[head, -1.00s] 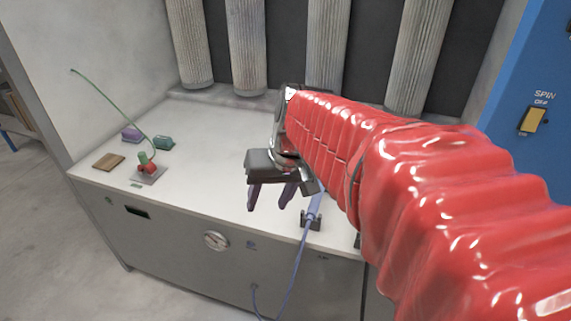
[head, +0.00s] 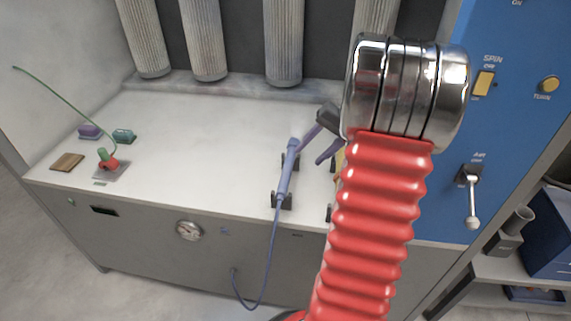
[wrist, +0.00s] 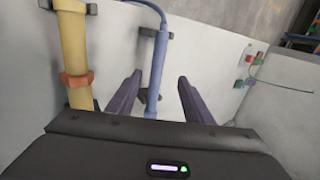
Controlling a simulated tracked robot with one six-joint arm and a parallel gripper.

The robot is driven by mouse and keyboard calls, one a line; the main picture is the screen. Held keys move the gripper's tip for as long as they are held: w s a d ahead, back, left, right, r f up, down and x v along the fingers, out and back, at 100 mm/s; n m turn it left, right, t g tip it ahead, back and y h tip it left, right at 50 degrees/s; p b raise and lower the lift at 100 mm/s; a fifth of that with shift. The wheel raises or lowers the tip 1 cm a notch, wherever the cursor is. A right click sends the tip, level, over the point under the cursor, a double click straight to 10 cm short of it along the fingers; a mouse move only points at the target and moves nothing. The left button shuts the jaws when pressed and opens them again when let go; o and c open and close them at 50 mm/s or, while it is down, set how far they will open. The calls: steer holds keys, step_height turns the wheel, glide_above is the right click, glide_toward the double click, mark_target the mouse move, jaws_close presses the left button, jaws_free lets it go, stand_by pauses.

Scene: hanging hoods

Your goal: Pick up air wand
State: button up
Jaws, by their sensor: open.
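The air wand (head: 287,172) is a slim blue-violet tube with a blue hose at its front end. It lies in dark cradles on the white bench. My gripper (head: 309,156) is open, with dark purple fingers just right of the wand in the head view; my arm partly hides it. In the wrist view my gripper (wrist: 159,78) has the wand (wrist: 156,72) showing between its fingers, nearer the left one. The fingers are not closed on it. I cannot tell how far they are from it in depth.
A red-and-green fixture (head: 109,160) and small blocks sit at the bench's left. A blue panel (head: 437,190) with switches and a lever is at right. The bench's middle is clear.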

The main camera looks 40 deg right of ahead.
steer(key=shift+s+d+f, duration=0.1)
steer(key=shift+d, duration=0.25)
glide_toward(288, 176)
steer(key=x, duration=0.3)
steer(key=shift+w+a+f, duration=0.2)
steer(key=shift+a+f, duration=0.1)
steer(key=shift+f, duration=0.35)
steer(key=shift+x, duration=2.65)
steer(key=shift+d+r, duration=0.1)
steer(key=shift+c, duration=0.3)
